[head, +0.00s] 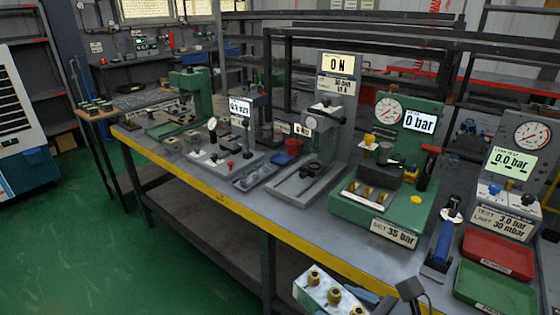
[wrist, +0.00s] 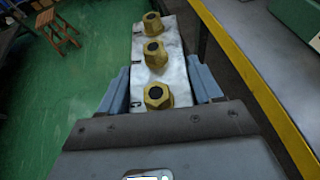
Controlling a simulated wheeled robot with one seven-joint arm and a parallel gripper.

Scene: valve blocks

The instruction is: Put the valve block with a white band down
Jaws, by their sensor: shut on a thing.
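A pale grey-white valve block (wrist: 157,70) with three brass fittings in a row is in my gripper (wrist: 160,88). The blue fingers are shut on its two long sides. In the head view the block (head: 318,291) is at the bottom edge of the picture, with my gripper (head: 362,301) partly cut off beside it. The block is in front of the workbench, with the green floor below it in the wrist view. Small dark marks show along its left edge. I cannot make out a white band on it.
The workbench (head: 232,203) has a yellow front edge. On it stand a green pressure station (head: 348,213) with a "0 bar" display and brass fittings, a red tray (head: 497,252), a green tray (head: 495,291) and a blue-handled tool (head: 441,243). A side table (head: 92,114) stands at left.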

